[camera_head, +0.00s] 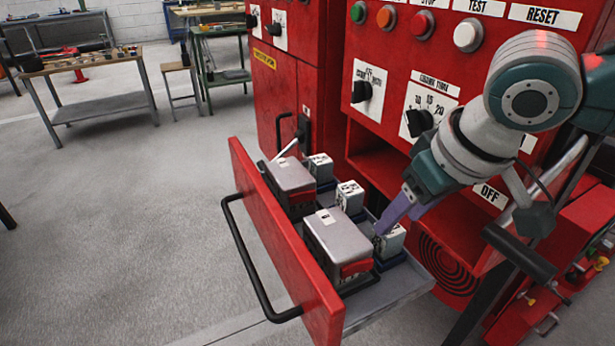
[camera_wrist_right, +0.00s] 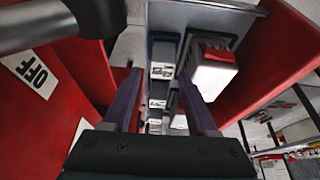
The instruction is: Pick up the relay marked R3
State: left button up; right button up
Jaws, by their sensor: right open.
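Three small pale relays with black markings stand in blue bases in the open drawer (camera_head: 393,296): a far one (camera_head: 320,167), a middle one (camera_head: 350,194) and a near one (camera_head: 391,241). Their markings are too small to read, so I cannot tell which is R3. My right gripper (camera_head: 392,224) is open, its purple fingers pointing down at the near relay and partly hiding it. In the right wrist view, the fingers of the gripper (camera_wrist_right: 160,76) lie either side of the row of relays, with nothing visibly held. My left gripper is out of view.
Two larger grey boxes (camera_head: 336,238) (camera_head: 290,182) stand beside the relays, behind the drawer's red front (camera_head: 285,245). The red cabinet (camera_head: 398,55) with knobs and buttons rises close behind. Workbenches (camera_head: 95,100) stand far left, with clear floor before them.

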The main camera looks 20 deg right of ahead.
aim_at(386, 242)
jog(key=b+x, duration=0.1)
jog(key=x, duration=0.4)
jog(key=shift+s+a, duration=0.15)
grip_shut()
